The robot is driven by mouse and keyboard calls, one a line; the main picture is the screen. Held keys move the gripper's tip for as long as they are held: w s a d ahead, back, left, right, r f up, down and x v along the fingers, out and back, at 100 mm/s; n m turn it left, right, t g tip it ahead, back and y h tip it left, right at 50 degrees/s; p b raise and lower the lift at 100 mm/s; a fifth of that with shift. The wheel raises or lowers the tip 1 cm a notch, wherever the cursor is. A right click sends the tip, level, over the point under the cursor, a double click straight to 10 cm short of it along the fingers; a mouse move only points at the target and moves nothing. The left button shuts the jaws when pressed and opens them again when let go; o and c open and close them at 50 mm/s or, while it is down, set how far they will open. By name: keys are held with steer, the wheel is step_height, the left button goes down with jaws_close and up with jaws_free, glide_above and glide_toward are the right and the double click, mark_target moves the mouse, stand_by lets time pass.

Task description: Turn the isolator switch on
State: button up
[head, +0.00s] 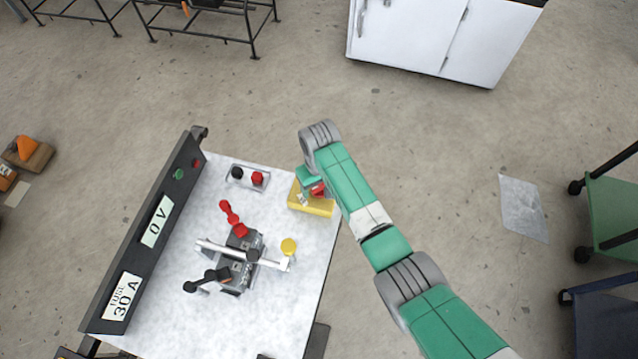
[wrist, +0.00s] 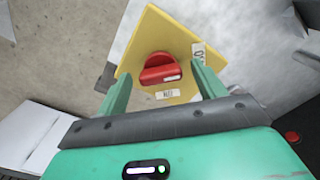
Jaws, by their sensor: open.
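The isolator switch is a red rotary knob (wrist: 160,70) on a yellow box (wrist: 152,32), with small white labels beside it in the wrist view. In the head view the yellow box (head: 312,208) sits at the table's right back edge, and the red knob (head: 318,190) is partly hidden by my arm. My gripper (wrist: 158,82) is over the box with its green fingers apart, one on each side of the knob. I cannot tell whether either finger touches the knob. In the head view my gripper (head: 308,182) is mostly hidden under the wrist.
A black panel (head: 150,230) reading "0 V" and "30 A" stands along the left edge.

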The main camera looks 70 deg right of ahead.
steer(key=c, duration=1)
steer(key=shift+r, duration=0.1)
steer(key=shift+m+p, duration=0.3)
steer(key=shift+p, duration=0.05)
steer(key=m+p, duration=0.2)
steer(key=m, duration=0.1)
steer(key=shift+w+a+r, duration=0.1)
steer(key=m+p, duration=0.2)
steer(key=m, duration=0.3)
steer(key=m+p, duration=0.1)
steer(key=m, duration=0.3)
steer(key=shift+m, duration=0.4)
steer(key=m, duration=0.4)
steer(key=shift+m, duration=0.4)
